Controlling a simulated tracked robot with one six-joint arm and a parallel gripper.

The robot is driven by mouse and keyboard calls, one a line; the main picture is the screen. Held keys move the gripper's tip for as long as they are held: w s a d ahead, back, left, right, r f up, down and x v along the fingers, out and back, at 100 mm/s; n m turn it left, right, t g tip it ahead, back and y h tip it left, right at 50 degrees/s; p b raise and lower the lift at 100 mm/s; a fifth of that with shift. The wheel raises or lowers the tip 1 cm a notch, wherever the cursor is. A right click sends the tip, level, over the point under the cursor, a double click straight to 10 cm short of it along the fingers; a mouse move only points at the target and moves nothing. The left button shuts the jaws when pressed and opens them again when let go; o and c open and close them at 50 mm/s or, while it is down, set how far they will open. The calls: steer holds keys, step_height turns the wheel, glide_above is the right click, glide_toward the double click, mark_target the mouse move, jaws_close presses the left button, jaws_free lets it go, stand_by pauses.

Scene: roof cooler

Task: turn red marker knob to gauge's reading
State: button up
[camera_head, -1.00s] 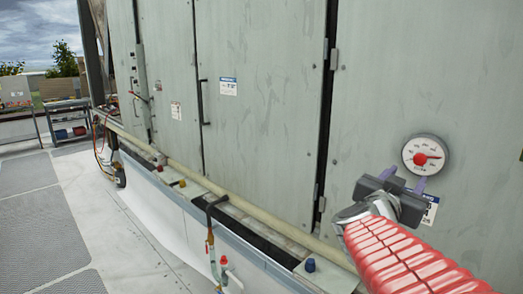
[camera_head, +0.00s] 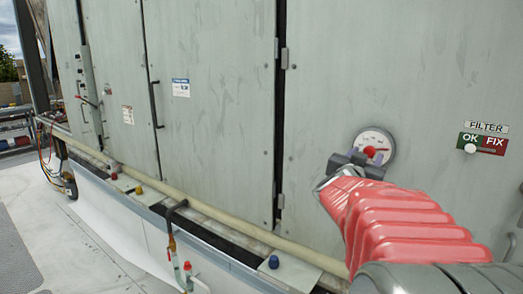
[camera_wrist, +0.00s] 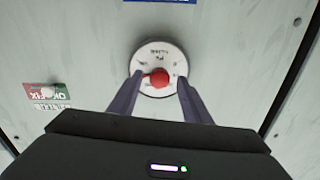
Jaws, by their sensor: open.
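The gauge (camera_head: 386,139) is a round white dial on the grey panel, and it also shows in the wrist view (camera_wrist: 170,60). The red knob (camera_head: 370,151) sits at the dial's middle; in the wrist view the red knob (camera_wrist: 159,77) lies between my finger tips. My gripper (camera_head: 365,155) is open in front of the gauge, with purple fingers (camera_wrist: 157,88) on both sides of the knob. I cannot tell whether they touch it. The dial's needle and scale are partly hidden and too small to read.
A FILTER sign with an OK/FIX plate (camera_head: 482,143) and a white slider knob (camera_head: 470,148) is right of the gauge. A pale pipe (camera_head: 215,206) and a ledge with a blue cap (camera_head: 274,262) run below the panels. A door handle (camera_head: 154,105) is further left.

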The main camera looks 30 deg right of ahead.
steer(key=shift+w+d, duration=0.2)
steer(key=shift+d, duration=0.3)
steer(key=shift+c, duration=0.4)
steer(key=c, duration=1)
steer(key=shift+o, duration=0.2)
steer(key=shift+m, duration=0.6)
steer(key=o, duration=1)
steer(key=shift+o, duration=0.2)
